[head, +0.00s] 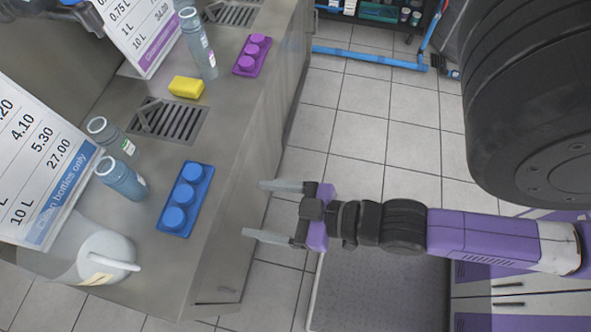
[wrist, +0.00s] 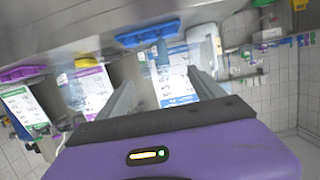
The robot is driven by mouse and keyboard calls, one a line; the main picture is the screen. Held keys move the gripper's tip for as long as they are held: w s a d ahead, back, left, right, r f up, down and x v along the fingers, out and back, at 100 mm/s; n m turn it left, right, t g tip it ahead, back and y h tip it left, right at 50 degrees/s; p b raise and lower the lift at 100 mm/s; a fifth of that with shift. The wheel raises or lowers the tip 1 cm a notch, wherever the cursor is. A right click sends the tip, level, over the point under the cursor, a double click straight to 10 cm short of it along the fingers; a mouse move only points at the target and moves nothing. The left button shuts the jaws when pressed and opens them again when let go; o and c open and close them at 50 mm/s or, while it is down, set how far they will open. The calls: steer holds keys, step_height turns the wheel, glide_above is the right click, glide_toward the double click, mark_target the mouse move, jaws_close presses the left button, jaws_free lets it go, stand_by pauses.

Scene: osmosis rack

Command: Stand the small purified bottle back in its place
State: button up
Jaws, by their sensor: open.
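Three translucent blue-grey bottles stand on the steel counter in the head view. One bottle (head: 198,45) is by the purple-striped price sign; another bottle (head: 107,133) and a third bottle (head: 122,178) stand by the blue-striped sign. I cannot read which is the small purified one. A blue holder with round pads (head: 181,205) and a purple one (head: 251,56) lie near the counter's front edge; the blue one (wrist: 148,33) also shows in the wrist view. My gripper (head: 254,210) is open and empty, right of the blue holder, beyond the counter's front edge.
A yellow sponge-like block (head: 186,87) lies beside a drain grate (head: 170,121). A white jug (head: 106,256) stands at the near left, by the blue-striped sign (head: 38,165). Tiled floor (head: 362,110) is open right of the counter. A shelf (head: 382,12) stands at the back.

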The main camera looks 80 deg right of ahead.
steer(key=s+r, duration=0.4)
steer(key=s, duration=0.2)
steer(key=shift+s+r, duration=0.15)
steer(key=shift+s, duration=0.05)
